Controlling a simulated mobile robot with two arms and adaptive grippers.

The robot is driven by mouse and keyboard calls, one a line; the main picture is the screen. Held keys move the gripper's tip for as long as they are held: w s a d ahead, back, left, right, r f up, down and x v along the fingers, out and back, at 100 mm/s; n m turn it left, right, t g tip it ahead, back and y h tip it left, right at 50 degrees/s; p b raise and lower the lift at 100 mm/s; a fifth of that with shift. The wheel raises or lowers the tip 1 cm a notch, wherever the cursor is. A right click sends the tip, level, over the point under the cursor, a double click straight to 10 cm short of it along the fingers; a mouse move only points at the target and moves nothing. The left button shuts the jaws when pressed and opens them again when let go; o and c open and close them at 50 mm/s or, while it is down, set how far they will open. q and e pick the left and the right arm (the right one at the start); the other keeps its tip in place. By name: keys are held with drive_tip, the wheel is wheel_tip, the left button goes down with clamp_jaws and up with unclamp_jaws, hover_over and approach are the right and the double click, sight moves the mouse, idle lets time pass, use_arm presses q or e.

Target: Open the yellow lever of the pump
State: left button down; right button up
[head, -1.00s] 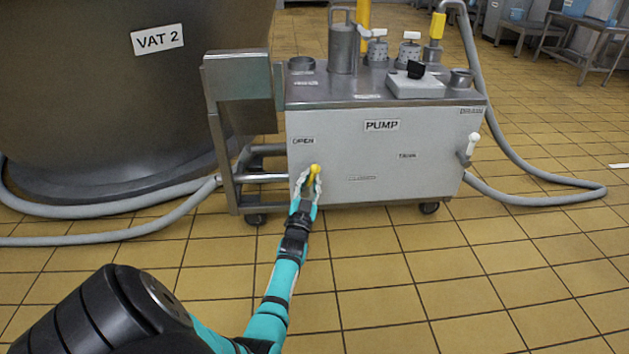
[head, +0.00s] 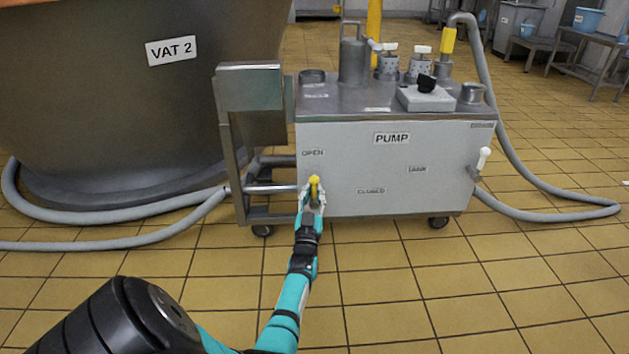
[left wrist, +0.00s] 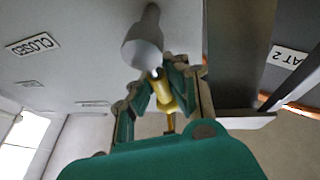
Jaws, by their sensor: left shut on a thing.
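The yellow lever (head: 314,185) is on the front face of the grey pump (head: 395,172), below the OPEN label (head: 312,153) and left of the CLOSED label (head: 371,191). My left gripper (head: 312,196) is shut on the lever, its fingers on both sides. In the left wrist view the yellow grip (left wrist: 162,95) is between the green fingers, and the lever's pale pivot end (left wrist: 143,48) meets the panel. The fingers partly hide the lever. My right gripper is not in view.
The large vat (head: 110,110) marked VAT 2 stands left of the pump. Grey hoses (head: 110,210) run along the floor to the left, and another hose (head: 530,165) loops at the right. The tiled floor in front is open.

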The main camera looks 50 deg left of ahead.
use_arm(q)
drive_tip(key=shift+s+a+f, duration=0.1)
drive_tip(key=shift+s+a, duration=0.1)
drive_tip(key=c, duration=1.3)
unclamp_jaws()
drive_tip(key=shift+o, duration=0.2)
drive_tip(key=shift+w+d, duration=0.1)
